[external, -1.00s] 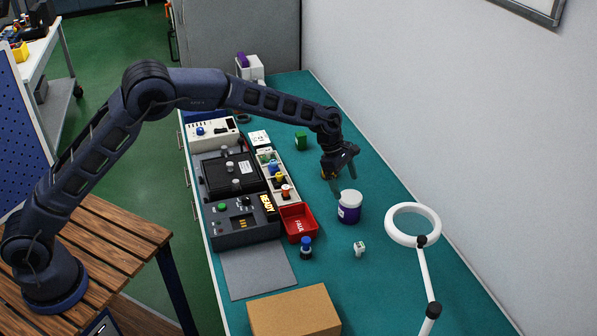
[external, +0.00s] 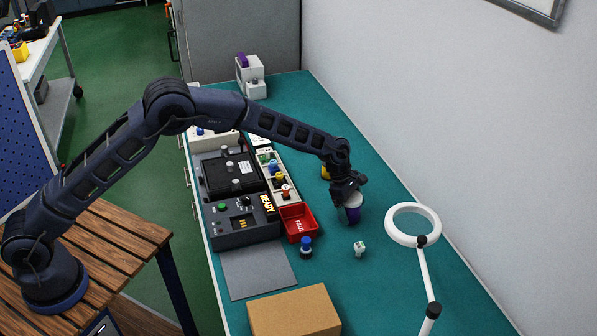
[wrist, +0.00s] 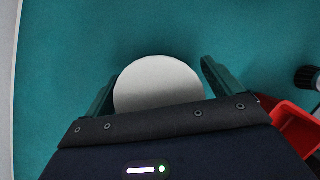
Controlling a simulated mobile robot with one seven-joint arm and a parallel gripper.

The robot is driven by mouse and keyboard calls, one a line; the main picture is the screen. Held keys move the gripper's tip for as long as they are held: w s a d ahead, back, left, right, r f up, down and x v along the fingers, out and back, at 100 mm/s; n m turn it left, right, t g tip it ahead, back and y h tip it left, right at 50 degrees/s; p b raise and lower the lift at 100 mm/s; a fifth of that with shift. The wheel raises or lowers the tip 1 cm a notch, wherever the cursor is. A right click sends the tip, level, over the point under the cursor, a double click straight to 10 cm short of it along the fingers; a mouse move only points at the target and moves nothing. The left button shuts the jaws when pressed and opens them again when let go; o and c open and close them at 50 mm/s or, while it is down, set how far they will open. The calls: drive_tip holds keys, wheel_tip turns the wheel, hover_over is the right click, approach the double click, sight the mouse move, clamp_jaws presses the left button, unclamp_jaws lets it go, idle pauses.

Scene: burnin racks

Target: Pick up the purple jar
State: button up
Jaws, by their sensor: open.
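The purple jar (external: 353,214) with a white lid stands upright on the teal bench, partly hidden by my gripper (external: 348,199) in the external view. In the wrist view its round white lid (wrist: 158,85) lies between the two fingers of my gripper (wrist: 155,85). The fingers are open, one on each side of the lid. A gap shows at the right finger; the left finger is close to the lid, and I cannot tell whether it touches.
A red bin (external: 298,222) stands just left of the jar and also shows in the wrist view (wrist: 293,127). A ring magnifier lamp (external: 413,208) stands to the right.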

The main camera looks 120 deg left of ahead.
drive_tip(key=shift+r, duration=0.1)
drive_tip(key=c, duration=1.2)
